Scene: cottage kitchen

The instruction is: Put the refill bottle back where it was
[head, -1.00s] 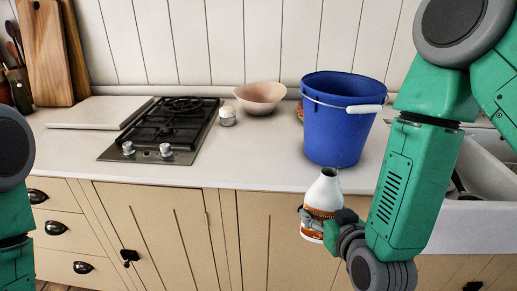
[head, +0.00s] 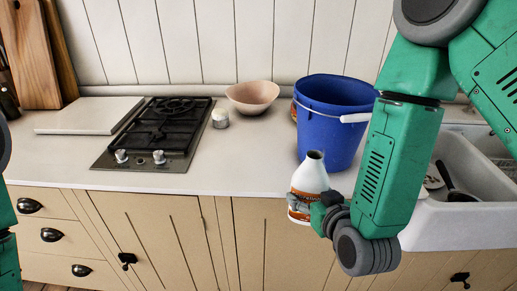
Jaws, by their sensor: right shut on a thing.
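The refill bottle (head: 309,177) is white with an orange-brown label and an open dark mouth. It is upright in the head view, in front of the blue bucket. My right gripper (head: 312,207) is shut on its lower part from the right. The bottle overlaps the counter's front edge in the picture, and I cannot tell whether its base touches anything. The fingers are partly hidden behind the bottle and wrist. Of my left arm only a part shows at the left edge; its gripper is out of view.
The blue bucket (head: 332,120) with a white handle grip stands behind the bottle. A pinkish bowl (head: 252,96), a small jar (head: 220,118) and a gas hob (head: 160,135) are farther left. A white sink (head: 470,215) is at right. The counter (head: 245,165) left of the bottle is clear.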

